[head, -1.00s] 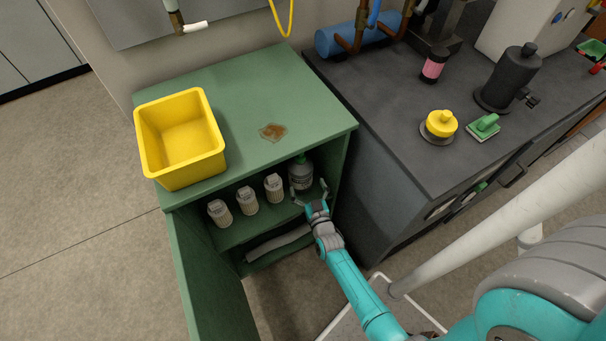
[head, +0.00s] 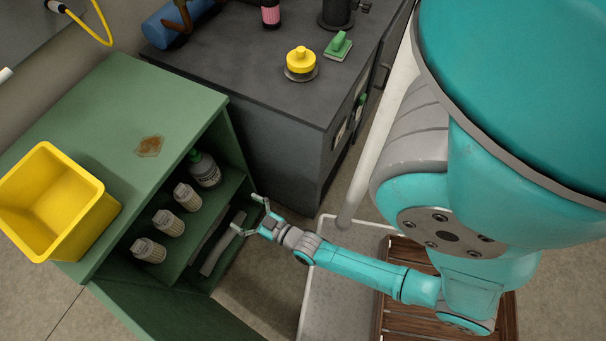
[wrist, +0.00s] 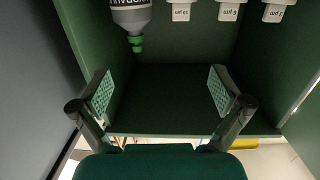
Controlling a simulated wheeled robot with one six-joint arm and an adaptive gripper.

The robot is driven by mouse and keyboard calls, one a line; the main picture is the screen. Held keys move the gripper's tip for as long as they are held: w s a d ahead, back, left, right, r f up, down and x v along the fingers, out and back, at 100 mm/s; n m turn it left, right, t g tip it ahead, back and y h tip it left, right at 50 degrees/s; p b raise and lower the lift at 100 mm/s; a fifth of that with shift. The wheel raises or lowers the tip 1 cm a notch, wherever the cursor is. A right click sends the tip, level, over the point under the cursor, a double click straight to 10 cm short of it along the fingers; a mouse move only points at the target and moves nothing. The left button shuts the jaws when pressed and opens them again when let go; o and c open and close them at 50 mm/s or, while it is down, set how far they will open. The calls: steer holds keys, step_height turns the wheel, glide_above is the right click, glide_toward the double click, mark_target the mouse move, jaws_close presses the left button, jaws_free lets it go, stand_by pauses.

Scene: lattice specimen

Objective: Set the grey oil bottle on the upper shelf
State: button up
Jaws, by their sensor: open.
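The grey oil bottle (head: 206,173) with a green cap stands upright on the upper shelf (head: 206,222) of the green cabinet, at its far right end near the side wall. In the wrist view, which is upside down, the bottle (wrist: 131,17) shows at the top left, partly cut off. My gripper (head: 251,216) is open and empty, outside the cabinet front and clear of the bottle. Its two spread fingers also show in the wrist view (wrist: 162,92), with nothing between them.
Three white ribbed containers (head: 169,223) stand in a row on the same shelf. A grey roll (head: 222,245) lies below. A yellow bin (head: 106,207) and a brown stain (head: 149,146) are on the cabinet top. A dark workbench (head: 290,100) stands beside it.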

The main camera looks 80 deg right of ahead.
steer(key=s+a+r+n+y, duration=0.2)
steer(key=s+a+r, duration=0.3)
steer(key=s+r, duration=0.5)
steer(key=s+a+r+n+g+y, duration=0.1)
steer(key=s+a+r+y, duration=0.2)
steer(key=s+r, duration=0.7)
step_height(320, 180, up, 4)
steer(key=shift+a+f+n+y, duration=0.15)
steer(key=shift+a+n+y, duration=0.2)
steer(key=shift+a, duration=0.8)
